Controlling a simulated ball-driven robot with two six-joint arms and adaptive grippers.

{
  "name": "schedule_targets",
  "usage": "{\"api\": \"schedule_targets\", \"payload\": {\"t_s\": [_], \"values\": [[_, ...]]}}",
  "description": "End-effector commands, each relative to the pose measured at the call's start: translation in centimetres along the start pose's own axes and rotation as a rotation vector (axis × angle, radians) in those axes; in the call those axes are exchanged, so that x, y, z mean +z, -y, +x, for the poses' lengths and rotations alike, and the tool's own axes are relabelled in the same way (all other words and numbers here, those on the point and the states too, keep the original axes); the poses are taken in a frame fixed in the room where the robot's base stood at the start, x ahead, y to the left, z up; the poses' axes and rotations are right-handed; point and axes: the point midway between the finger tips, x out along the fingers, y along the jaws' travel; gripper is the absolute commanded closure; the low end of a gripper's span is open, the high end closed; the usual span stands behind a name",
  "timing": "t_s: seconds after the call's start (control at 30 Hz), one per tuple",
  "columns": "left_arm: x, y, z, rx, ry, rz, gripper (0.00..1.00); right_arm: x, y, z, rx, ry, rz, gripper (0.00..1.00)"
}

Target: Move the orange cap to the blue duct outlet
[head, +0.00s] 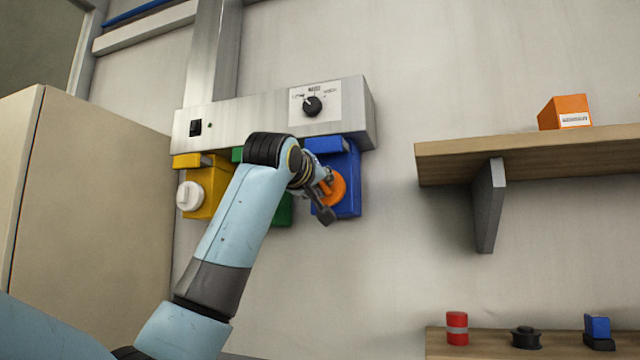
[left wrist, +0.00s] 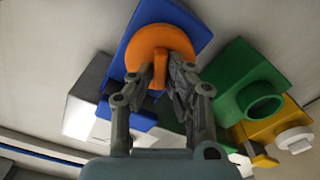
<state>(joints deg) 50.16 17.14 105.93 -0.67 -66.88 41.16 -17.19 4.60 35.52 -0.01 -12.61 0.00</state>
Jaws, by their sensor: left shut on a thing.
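The orange cap (head: 338,187) is at the front of the blue duct outlet (head: 350,207), covering its opening as far as I can see. In the left wrist view the round orange cap (left wrist: 150,44) lies over the blue outlet's plate (left wrist: 195,18). My left gripper (head: 327,190) is shut on the cap's grip, and its fingers (left wrist: 160,78) show on both sides of that grip in the wrist view. Whether the cap is fully seated cannot be told. My right gripper is not in view.
The green outlet (left wrist: 264,107) is open. The yellow outlet (head: 209,178) carries a white cap (head: 189,196). A metal box with a dial (head: 312,106) is above the outlets. A wooden shelf (head: 520,153) juts out at the right, and a tall cabinet (head: 90,200) stands at the left.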

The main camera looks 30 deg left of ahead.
Motion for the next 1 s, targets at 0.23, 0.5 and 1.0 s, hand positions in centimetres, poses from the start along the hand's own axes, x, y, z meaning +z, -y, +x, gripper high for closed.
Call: {"api": "schedule_targets", "payload": {"t_s": [0.23,0.5,1.0], "values": [[-0.1,0.0,0.0,0.001,-0.002,0.000,0.70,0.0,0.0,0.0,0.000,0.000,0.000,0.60],[0.0,0.0,0.0,0.000,-0.001,0.000,0.59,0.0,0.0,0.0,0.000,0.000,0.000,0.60],[-0.1,0.0,-7.2,0.003,-0.004,0.001,0.59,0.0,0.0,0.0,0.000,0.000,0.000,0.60]]}}
